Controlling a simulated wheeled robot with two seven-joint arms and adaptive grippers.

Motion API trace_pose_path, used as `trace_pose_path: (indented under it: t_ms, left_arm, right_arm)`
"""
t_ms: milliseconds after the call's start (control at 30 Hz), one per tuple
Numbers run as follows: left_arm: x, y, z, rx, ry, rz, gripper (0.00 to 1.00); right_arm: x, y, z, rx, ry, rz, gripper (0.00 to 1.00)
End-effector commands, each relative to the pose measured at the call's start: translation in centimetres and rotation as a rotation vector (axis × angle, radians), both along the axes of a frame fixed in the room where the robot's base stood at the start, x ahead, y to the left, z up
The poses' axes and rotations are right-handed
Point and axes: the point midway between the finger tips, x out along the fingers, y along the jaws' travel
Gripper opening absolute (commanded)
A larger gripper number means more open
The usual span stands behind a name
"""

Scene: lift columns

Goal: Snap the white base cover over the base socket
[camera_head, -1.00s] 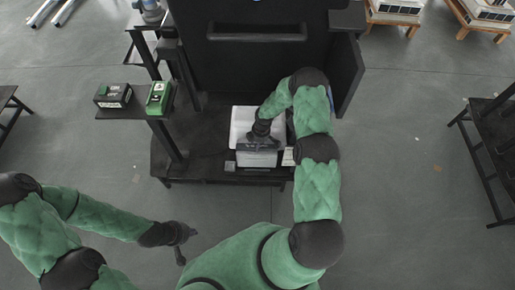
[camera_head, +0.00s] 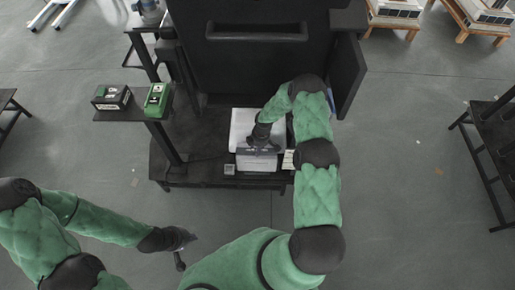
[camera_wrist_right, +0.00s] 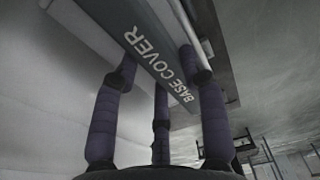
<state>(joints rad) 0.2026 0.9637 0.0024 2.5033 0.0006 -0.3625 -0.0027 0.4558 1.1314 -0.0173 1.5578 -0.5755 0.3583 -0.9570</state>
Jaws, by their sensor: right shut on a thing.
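The base cover (camera_head: 257,163) is a pale box-like piece at the front of the dark platform. Its grey strip lettered BASE COVER (camera_wrist_right: 160,55) shows in the right wrist view. My right gripper (camera_head: 259,143) reaches down onto it and is shut on it; in the wrist view its fingers (camera_wrist_right: 160,85) press around the lettered strip. A white surface (camera_head: 243,118) lies just behind the strip; I cannot tell whether it belongs to the cover. The base socket is not distinguishable. My left gripper (camera_head: 182,254) hangs low at the left, away from the platform, its finger opening unclear.
A dark platform (camera_head: 200,172) carries a tall black panel (camera_head: 255,70) behind the cover. A small white label piece (camera_head: 288,159) lies right of the cover.

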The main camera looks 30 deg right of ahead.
Motion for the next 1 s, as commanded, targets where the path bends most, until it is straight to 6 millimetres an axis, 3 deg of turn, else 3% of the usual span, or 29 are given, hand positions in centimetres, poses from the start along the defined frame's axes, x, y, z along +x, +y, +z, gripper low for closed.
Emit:
trace_pose_path:
  t_ms: [1000]
  left_arm:
    - [0.00, 0.00, -0.86, 0.000, 0.000, 0.000, 0.00]
  right_arm:
    - [-0.09, -0.14, -0.67, -0.001, -0.001, 0.000, 0.00]
